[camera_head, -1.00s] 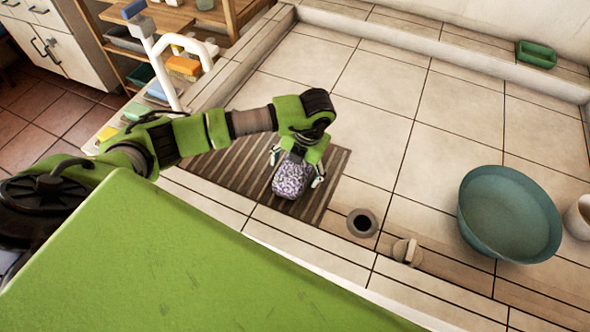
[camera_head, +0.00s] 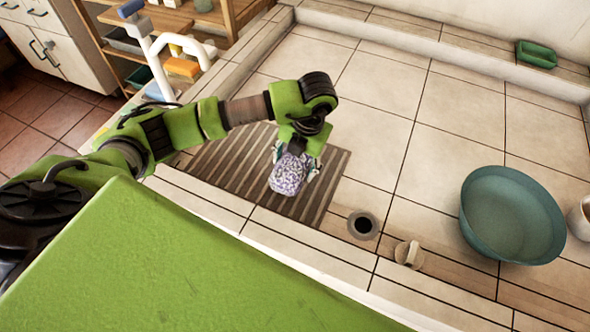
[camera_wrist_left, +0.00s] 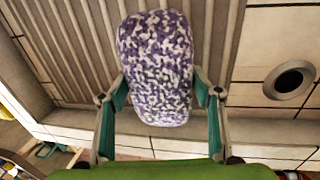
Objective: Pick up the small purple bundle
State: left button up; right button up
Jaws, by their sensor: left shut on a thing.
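The small purple bundle (camera_head: 288,174) is a knitted, purple-and-white speckled lump. In the head view it hangs at my left gripper (camera_head: 296,170), over the brown striped mat (camera_head: 327,170). In the left wrist view the bundle (camera_wrist_left: 155,60) sits between the two fingers of my left gripper (camera_wrist_left: 160,98), which is shut on it from both sides. The bundle's far side is hidden. Whether its lower end is clear of the mat is hard to tell. My right gripper is in neither view.
A large teal basin (camera_head: 511,215) is further right. A small green tray (camera_head: 536,54) lies at the back. Pale tiles behind the mat are clear.

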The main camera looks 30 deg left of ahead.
aim_at(288, 178)
pick_arm(q)
jog(key=s+r, duration=0.1)
jog(key=s+d+r, duration=0.1)
jog(key=s+r, duration=0.1)
jog(key=s+r+b, duration=0.1)
jog(key=s+r, duration=0.1)
jog(key=shift+d+r, duration=0.2)
jog(key=shift+d, duration=0.1)
jog(key=s+d+r, duration=0.2)
jog(key=s+r, duration=0.1)
jog(key=s, duration=0.4)
jog(key=shift+s+d+r, duration=0.25)
jog(key=shift+s+r, duration=0.1)
jog(key=shift+s, duration=0.05)
